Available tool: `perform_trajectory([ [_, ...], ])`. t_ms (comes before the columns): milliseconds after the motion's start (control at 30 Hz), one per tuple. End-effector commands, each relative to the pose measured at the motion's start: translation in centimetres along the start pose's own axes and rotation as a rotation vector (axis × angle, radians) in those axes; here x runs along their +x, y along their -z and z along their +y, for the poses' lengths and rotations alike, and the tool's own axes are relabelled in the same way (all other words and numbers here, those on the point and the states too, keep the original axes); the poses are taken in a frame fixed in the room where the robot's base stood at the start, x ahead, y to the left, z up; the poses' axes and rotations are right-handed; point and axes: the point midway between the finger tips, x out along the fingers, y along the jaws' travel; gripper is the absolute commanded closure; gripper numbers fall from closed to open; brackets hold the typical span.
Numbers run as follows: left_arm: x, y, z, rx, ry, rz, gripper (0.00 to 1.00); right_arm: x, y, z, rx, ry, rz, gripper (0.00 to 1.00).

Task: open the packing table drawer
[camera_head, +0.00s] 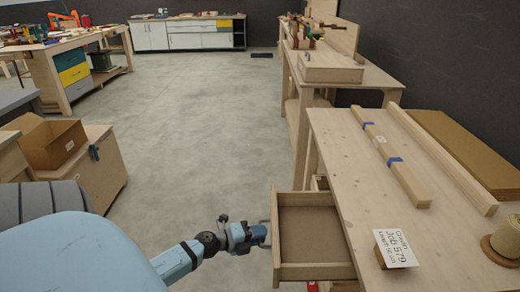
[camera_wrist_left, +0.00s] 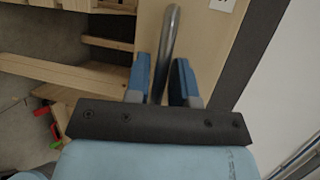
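The packing table (camera_head: 330,150) stands at the right. Its drawer (camera_head: 305,197) is pulled out to the left, and the empty brown bottom shows. My left gripper (camera_head: 264,236) is at the front of the drawer, at its metal handle (camera_head: 263,222). My right gripper is not in view.
On the tabletop are a taped wooden beam (camera_head: 395,165), a long strip (camera_head: 440,155), a job card (camera_head: 395,248) and a spool (camera_head: 506,240). A wooden cabinet with a cardboard box (camera_head: 48,145) stands left. Open grey floor (camera_head: 200,130) lies between.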

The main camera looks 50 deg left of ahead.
Motion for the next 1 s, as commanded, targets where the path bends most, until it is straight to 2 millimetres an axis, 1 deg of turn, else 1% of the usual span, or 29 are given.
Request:
perform_trajectory([
  [167,-2.6,0.0,0.1,-0.001,-0.003,-0.001,0.77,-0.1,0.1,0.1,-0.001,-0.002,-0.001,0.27],
  [400,-8.2,0.1,0.0,-0.001,-0.004,-0.001,0.77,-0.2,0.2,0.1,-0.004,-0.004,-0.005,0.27],
  [500,-10.3,0.1,0.0,-0.001,-0.004,-0.001,0.77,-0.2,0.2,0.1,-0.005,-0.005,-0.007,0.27],
  [600,-11.8,0.1,0.0,-0.001,-0.003,0.0,0.77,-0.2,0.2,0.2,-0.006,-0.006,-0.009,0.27],
  [700,-12.8,0.0,0.0,-0.001,-0.001,-0.001,0.77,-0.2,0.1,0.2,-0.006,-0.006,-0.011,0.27],
  [800,-13.4,0.0,0.0,0.001,-0.001,0.001,0.77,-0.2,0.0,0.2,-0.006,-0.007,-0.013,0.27],
  [1000,-13.6,0.0,0.0,0.001,0.0,0.001,0.77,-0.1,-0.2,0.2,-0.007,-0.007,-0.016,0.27],
])
